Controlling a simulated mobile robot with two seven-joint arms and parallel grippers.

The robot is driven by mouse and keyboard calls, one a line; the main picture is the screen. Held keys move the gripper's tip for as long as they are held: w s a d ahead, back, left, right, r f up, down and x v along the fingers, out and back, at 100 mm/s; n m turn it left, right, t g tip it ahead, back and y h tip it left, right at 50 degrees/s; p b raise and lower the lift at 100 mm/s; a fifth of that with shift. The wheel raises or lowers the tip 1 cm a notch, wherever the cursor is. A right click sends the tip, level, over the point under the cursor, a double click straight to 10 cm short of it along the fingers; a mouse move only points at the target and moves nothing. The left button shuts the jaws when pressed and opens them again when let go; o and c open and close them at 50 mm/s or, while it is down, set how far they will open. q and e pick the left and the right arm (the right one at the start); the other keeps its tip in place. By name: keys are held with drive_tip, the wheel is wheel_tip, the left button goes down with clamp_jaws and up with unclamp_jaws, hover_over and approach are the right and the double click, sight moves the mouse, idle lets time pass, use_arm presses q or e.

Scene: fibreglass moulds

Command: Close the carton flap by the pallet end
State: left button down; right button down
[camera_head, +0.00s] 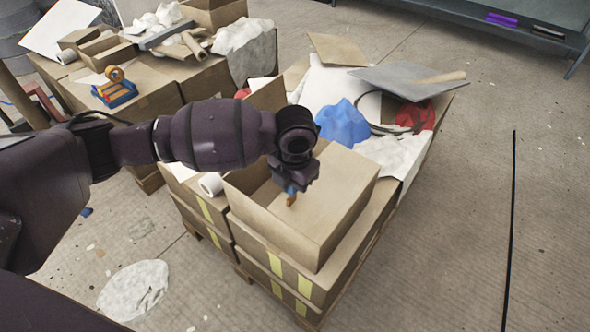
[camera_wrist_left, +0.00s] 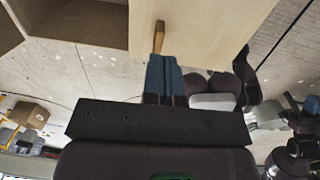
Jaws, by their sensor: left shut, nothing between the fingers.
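An open tan carton (camera_head: 283,232) stands on stacked cartons at the near end of the pallet load. Its broad flap (camera_head: 335,190) lies over the right part of its top; the left part is open and shows the inside. My left gripper (camera_head: 291,199) is shut and empty, pointing down at the flap's left part. I cannot tell whether it touches. In the left wrist view, the closed fingers (camera_wrist_left: 159,40) overlap the pale flap panel (camera_wrist_left: 205,18), with the carton's dark inside (camera_wrist_left: 75,18) to the left. My forearm hides part of the carton's back.
Behind the carton lie a blue crumpled sheet (camera_head: 342,123), a grey board (camera_head: 400,79) and a white cloth (camera_head: 392,155). A second loaded pallet stands at the back left, with a blue and orange tape dispenser (camera_head: 117,90).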

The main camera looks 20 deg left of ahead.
use_arm(q)
drive_tip(key=shift+f, duration=1.15)
